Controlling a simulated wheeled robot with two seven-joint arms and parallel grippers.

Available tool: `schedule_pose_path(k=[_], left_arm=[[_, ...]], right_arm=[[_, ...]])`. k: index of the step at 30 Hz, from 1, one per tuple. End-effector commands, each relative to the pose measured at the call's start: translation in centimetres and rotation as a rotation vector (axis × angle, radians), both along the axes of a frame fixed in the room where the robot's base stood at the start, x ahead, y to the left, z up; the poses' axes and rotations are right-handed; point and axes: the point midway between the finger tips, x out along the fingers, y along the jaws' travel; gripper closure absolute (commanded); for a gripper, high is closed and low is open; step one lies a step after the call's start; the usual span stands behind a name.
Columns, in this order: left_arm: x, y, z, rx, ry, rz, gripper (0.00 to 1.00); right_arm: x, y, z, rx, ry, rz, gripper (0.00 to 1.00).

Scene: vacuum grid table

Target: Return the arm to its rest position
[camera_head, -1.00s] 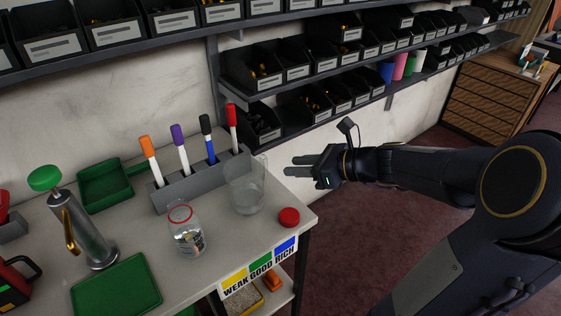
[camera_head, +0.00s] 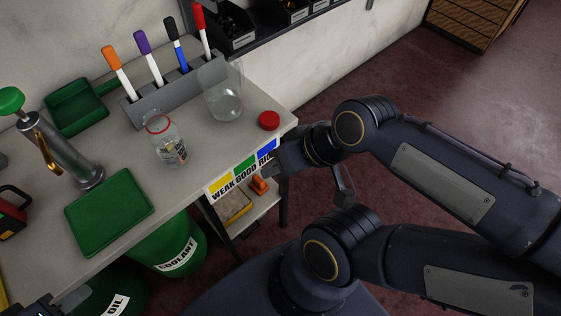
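The upper one bends at a joint beside the table's right front corner. Its end, my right gripper (camera_head: 286,158), is close to the sign on the table edge; its fingers cannot be made out. A dark part at the bottom left corner may be my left gripper, but it is cut off and unclear. No object shows in either gripper. A clear jar with a red rim (camera_head: 164,140) and a clear glass beaker (camera_head: 222,98) stand upright on the table. A red cap (camera_head: 269,120) lies near the corner.
A grey rack (camera_head: 160,103) holds several markers. A green tray (camera_head: 110,212), another green tray (camera_head: 75,107) and a metal dispenser (camera_head: 65,150) are on the left. A shelf with a yellow box (camera_head: 235,207) and green drums (camera_head: 178,242) are below. Floor is open at upper right.

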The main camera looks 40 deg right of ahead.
Motion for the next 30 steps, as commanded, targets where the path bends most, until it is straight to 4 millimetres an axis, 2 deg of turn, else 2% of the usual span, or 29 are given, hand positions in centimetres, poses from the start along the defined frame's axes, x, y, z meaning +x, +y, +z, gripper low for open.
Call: schedule_pose_path(k=[7, 11, 14, 21, 24, 27, 30], left_arm=[[0.0, 0.0, 0.2, 0.000, 0.000, 0.000, 0.64], [0.0, 0.0, 1.9, 0.000, 0.000, 0.000, 0.64], [0.0, 0.0, 4.5, 0.000, 0.000, 0.000, 0.64], [0.0, 0.0, 13.7, 0.000, -0.001, 0.000, 0.64], [0.0, 0.0, 17.1, 0.000, -0.001, 0.000, 0.64], [0.0, 0.0, 18.9, 0.000, 0.000, 0.000, 0.64], [0.0, 0.0, 19.2, 0.000, 0.000, 0.000, 0.64]], right_arm=[[0.0, 0.0, 0.2, 0.003, 0.002, -0.003, 0.70], [0.0, 0.0, 1.9, 0.004, 0.003, -0.005, 0.70], [0.1, 0.0, 4.5, 0.006, 0.003, -0.005, 0.70], [0.1, 0.0, 13.7, 0.006, 0.003, -0.006, 0.70], [0.1, 0.0, 17.1, 0.006, 0.003, -0.006, 0.70], [0.1, 0.0, 18.9, 0.006, 0.003, -0.006, 0.70], [0.1, 0.0, 19.3, 0.006, 0.003, -0.006, 0.70]])
